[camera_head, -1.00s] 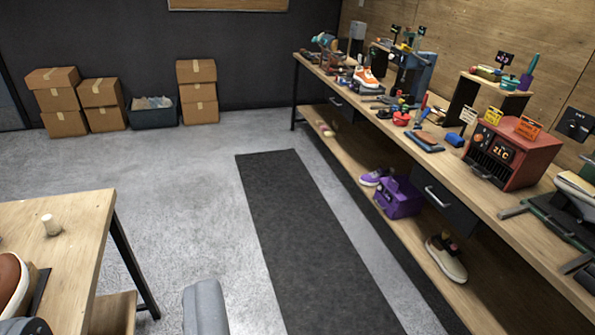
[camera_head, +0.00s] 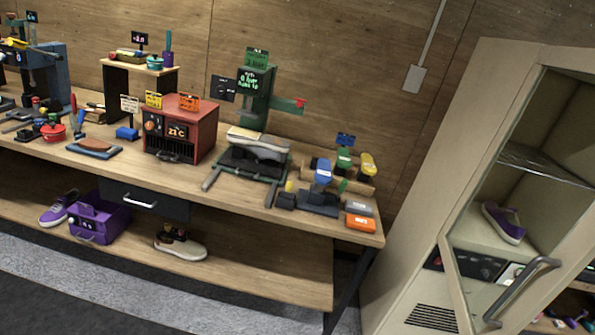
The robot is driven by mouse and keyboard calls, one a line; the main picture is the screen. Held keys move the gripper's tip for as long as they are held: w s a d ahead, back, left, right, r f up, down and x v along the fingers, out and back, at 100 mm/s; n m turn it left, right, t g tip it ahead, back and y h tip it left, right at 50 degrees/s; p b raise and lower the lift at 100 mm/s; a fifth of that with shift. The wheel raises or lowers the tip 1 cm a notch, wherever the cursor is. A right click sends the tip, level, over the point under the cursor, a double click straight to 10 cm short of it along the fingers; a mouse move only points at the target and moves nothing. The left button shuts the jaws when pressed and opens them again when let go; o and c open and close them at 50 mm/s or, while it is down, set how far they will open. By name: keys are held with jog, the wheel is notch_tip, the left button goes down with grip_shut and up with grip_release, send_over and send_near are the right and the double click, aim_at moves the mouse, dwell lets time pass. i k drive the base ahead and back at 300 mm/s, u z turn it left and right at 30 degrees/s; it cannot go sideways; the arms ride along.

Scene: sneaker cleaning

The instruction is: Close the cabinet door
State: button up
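The cream cabinet (camera_head: 420,170) stands at the right edge of the view, tilted in the picture. Its glass door (camera_head: 572,240) has a light frame and a curved metal handle (camera_head: 525,288). The door seems to stand at an angle to the cabinet, but its far side is cut off and I cannot tell how wide it is open. A purple sneaker (camera_head: 503,222) sits inside, below a wire shelf (camera_head: 545,165). My gripper is not in view, and nothing touches the handle.
A long wooden workbench (camera_head: 350,225) runs along the wall left of the cabinet. It carries a red heater box (camera_head: 180,128), a green stand (camera_head: 255,100) and tools. Its lower shelf (camera_head: 270,270) holds shoes and a purple box (camera_head: 100,222). Dark matting (camera_head: 40,285) lies at lower left.

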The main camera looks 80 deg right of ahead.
aim_at(578, 250)
jog(key=z, duration=0.2)
jog(key=i, duration=0.1)
jog(key=z, duration=2.9)
jog(key=k, duration=0.45)
jog(key=z, duration=0.25)
jog(key=i, duration=0.45)
jog(key=z, duration=0.35)
